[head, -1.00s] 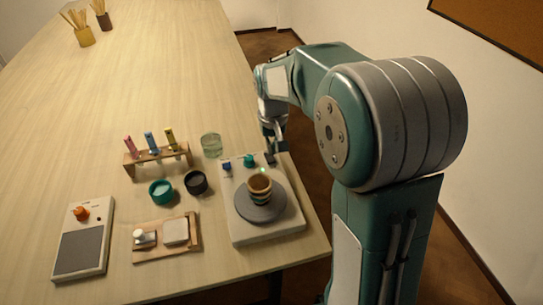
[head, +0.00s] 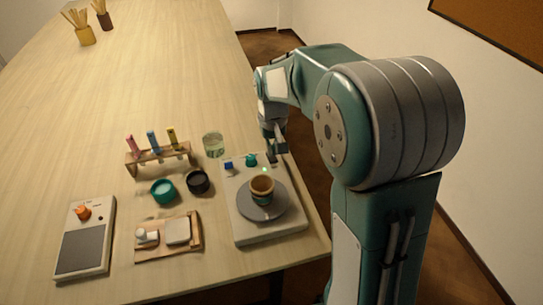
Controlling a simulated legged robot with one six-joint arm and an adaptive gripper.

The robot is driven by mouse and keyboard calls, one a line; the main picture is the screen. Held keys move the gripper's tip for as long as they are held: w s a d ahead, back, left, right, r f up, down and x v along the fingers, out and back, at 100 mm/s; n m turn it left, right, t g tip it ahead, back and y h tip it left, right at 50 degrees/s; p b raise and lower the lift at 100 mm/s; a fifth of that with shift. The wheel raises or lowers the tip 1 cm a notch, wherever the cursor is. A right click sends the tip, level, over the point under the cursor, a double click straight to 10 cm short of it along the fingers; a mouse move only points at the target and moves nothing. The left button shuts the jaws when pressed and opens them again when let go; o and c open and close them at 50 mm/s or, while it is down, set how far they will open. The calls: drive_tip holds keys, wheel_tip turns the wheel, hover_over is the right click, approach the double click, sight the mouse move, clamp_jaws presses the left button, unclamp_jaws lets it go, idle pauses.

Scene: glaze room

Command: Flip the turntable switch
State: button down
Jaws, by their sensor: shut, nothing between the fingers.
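The turntable unit (head: 236,207) is a pale box at the right end of the table. Its round grey disc (head: 276,208) carries a small banded pot (head: 262,186). My gripper (head: 277,158) is shut and empty, pointing down at the back right corner of the box. I cannot make out the switch itself; the fingers may hide it. Whether the fingertips touch the box is unclear.
A tube rack (head: 158,158), a glass (head: 213,145), a teal cup (head: 163,191) and a black cup (head: 198,182) stand left of the turntable. A wooden tray (head: 188,248) and a grey device with an orange knob (head: 85,255) are nearer. The far tabletop is mostly clear.

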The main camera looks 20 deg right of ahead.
sight(273, 159)
drive_tip(key=shift+f, duration=1.1)
idle(0.6)
drive_tip(key=shift+r, duration=3.5)
